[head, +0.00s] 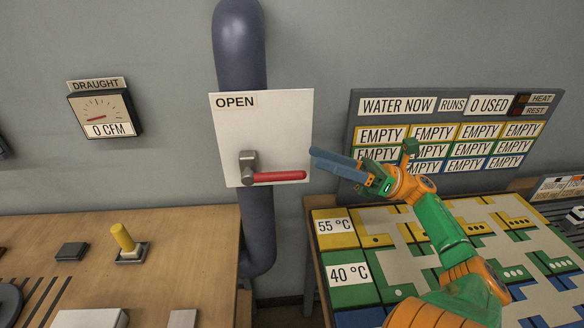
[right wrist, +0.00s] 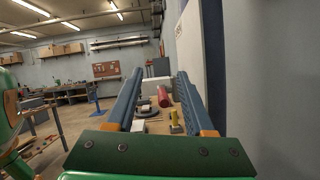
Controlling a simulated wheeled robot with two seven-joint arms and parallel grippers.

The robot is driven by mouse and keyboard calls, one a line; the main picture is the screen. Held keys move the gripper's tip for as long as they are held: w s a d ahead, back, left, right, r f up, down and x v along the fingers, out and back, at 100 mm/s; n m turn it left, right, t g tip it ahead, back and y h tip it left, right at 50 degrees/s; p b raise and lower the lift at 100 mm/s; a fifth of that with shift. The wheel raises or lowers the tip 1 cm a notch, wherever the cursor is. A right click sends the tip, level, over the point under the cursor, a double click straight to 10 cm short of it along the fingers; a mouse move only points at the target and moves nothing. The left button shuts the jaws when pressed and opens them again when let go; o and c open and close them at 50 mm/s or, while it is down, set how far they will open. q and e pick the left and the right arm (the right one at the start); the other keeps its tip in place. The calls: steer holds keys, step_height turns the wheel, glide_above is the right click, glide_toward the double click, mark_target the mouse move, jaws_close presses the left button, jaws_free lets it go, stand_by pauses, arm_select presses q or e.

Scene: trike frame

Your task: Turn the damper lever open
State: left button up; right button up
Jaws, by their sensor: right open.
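The damper lever (head: 280,176) has a red handle on a grey hub (head: 250,167). It lies level, pointing right, across a white plate (head: 270,125) on a dark pipe. The word OPEN is at the plate's upper left, above the hub. My right gripper (head: 313,158) is open and empty, just right of the plate and slightly above the handle's free end. In the right wrist view the red handle (right wrist: 163,96) shows end-on between the two blue fingers (right wrist: 160,95), apart from them. My left gripper is not in view.
A draught gauge (head: 104,115) on the wall reads 0 CFM. A wooden bench (head: 180,235) with a yellow peg (head: 122,238) stands below left. A coloured board marked 55 °C and 40 °C (head: 350,265) lies below my right arm. An EMPTY-label panel (head: 352,118) stands behind it.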

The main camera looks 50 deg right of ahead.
mark_target(291, 172)
steer(key=f+b, duration=0.4)
steer(key=f, duration=0.1)
steer(key=shift+w+a+f+b, duration=0.2)
steer(key=shift+f+b, duration=0.15)
steer(key=shift+b, duration=0.05)
steer(key=p+x, duration=0.3)
steer(key=x, duration=0.3)
steer(key=shift+r, duration=0.2)
steer(key=shift+w+a, duration=0.15)
steer(key=shift+a, duration=0.1)
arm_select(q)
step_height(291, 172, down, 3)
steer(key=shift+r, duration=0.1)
arm_select(e)
steer(key=shift+f, duration=0.1)
jaws_close()
